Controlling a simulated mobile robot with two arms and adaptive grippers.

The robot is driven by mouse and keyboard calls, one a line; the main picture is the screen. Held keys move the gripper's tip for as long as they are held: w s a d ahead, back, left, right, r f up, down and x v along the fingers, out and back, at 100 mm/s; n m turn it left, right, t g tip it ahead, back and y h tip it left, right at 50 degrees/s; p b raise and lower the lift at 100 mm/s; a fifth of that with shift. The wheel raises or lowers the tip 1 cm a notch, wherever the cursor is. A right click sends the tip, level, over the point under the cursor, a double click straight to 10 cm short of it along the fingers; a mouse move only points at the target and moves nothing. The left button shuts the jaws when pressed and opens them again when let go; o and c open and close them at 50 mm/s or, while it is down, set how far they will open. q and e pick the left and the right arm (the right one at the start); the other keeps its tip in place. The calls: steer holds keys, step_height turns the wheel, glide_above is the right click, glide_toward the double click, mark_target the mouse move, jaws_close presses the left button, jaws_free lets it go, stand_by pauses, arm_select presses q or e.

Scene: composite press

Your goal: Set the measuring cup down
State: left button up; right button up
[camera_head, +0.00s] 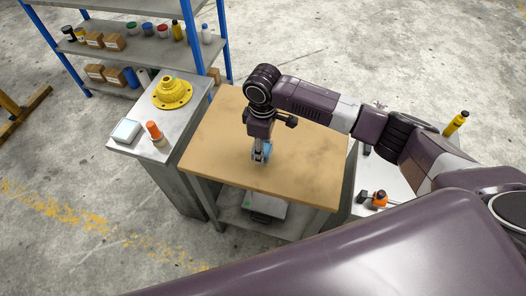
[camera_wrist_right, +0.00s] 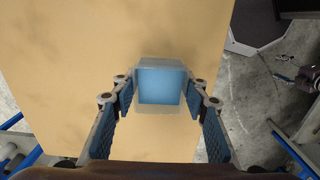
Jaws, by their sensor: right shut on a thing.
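My right gripper (camera_head: 261,158) points down over the wooden-topped table (camera_head: 215,140), near the middle of its top. It is shut on the measuring cup (camera_wrist_right: 160,82), a squarish translucent cup with blue inside. In the right wrist view, the right gripper's (camera_wrist_right: 160,100) two fingers press on the cup's left and right sides. In the head view the cup (camera_head: 261,153) shows only as a small blue patch between the fingers. I cannot tell whether its base touches the tabletop. My left gripper is not in view.
The tabletop around the gripper is clear. A grey side bench at left holds a yellow flanged part (camera_head: 172,92), an orange-capped bottle (camera_head: 154,131) and a white square item (camera_head: 126,131). A shelf rack (camera_head: 140,50) stands behind. An orange-and-black item (camera_head: 379,198) sits at right.

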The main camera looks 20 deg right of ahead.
steer(key=shift+f, duration=1.35)
steer(key=shift+f, duration=0.15)
steer(key=o, duration=1.2)
steer(key=shift+c, duration=0.2)
step_height(320, 180, up, 12)
steer(key=b, duration=0.1)
steer(key=shift+r, duration=0.2)
steer(key=shift+f, duration=0.1)
